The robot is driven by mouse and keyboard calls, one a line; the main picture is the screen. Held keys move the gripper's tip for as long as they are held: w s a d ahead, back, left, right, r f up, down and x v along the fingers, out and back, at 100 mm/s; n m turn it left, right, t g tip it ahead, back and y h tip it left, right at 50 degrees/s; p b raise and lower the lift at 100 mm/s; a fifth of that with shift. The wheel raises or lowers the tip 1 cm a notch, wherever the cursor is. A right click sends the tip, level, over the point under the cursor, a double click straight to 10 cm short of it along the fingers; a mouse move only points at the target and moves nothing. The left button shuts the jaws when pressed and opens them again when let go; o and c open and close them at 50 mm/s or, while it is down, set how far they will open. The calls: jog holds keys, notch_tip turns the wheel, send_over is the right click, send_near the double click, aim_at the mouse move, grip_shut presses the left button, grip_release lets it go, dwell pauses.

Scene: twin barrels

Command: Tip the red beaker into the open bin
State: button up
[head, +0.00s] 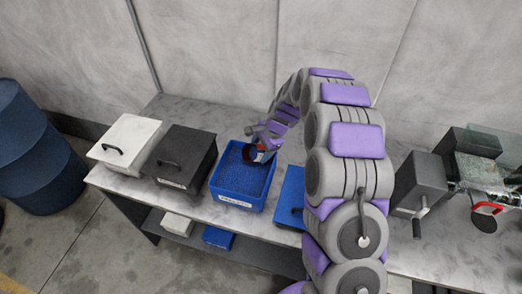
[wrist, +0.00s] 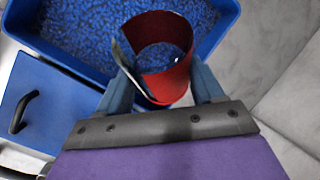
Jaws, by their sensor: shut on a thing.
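The red beaker (wrist: 172,85) is held between the two fingers of my gripper (wrist: 160,78) in the wrist view, with a pale label on its left side. Blue granules show within its rim; I cannot tell whether they lie in it or are the bin's. In the head view my gripper (head: 268,146) holds the beaker (head: 257,155) above the back right part of the open bin (head: 233,204). The bin is blue, full of blue granules and labelled in front. Its rim (wrist: 75,70) also shows in the wrist view. The beaker's exact tilt is unclear.
A black lidded box (head: 187,152) and a white lidded box (head: 127,138) stand left of the bin. A blue lidded box (head: 291,195) stands close on its right, partly behind my arm. A wall rises behind the table. Blue barrels (head: 35,150) stand at far left.

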aim_at(256, 146)
jog(key=shift+s+a+r+n+t+h+b, duration=0.2)
jog(key=shift+a+r+t+h+b, duration=0.05)
jog(key=shift+r+t+h, duration=0.55)
jog(key=shift+s+a+r+n+t+h+b, duration=0.2)
jog(key=shift+r+t+h, duration=0.45)
jog(key=shift+h, duration=0.25)
jog(key=shift+s+a+r+t+h+p, duration=0.25)
jog(key=shift+t+h+p, duration=0.2)
jog(key=shift+t+h, duration=0.15)
jog(key=shift+a+r+t+h, duration=0.2)
jog(key=shift+t+h, duration=0.15)
jog(key=shift+h, duration=0.05)
jog(key=shift+s+a+r+n+b, duration=0.1)
jog(key=shift+n+b, duration=0.2)
jog(key=shift+b, duration=0.15)
jog(key=shift+s+a+r+t+h+b, duration=0.2)
jog(key=shift+t+h+b, duration=0.25)
jog(key=shift+b, duration=0.4)
jog(key=shift+s+a+r+t+h+b, duration=0.1)
jog(key=shift+s+a+t+h+b, duration=0.1)
jog(key=shift+t+h+b, duration=0.45)
jog(key=shift+s+a+r+n+t+h+b, duration=0.2)
jog(key=shift+s+a+t+h+b, duration=0.15)
jog(key=shift+b, duration=1.6)
jog(key=shift+s+a+r+n+t+h+b, duration=0.15)
jog(key=shift+a+n+t+h+b, duration=0.2)
jog(key=shift+b, duration=1.55)
jog(key=shift+d, duration=0.1)
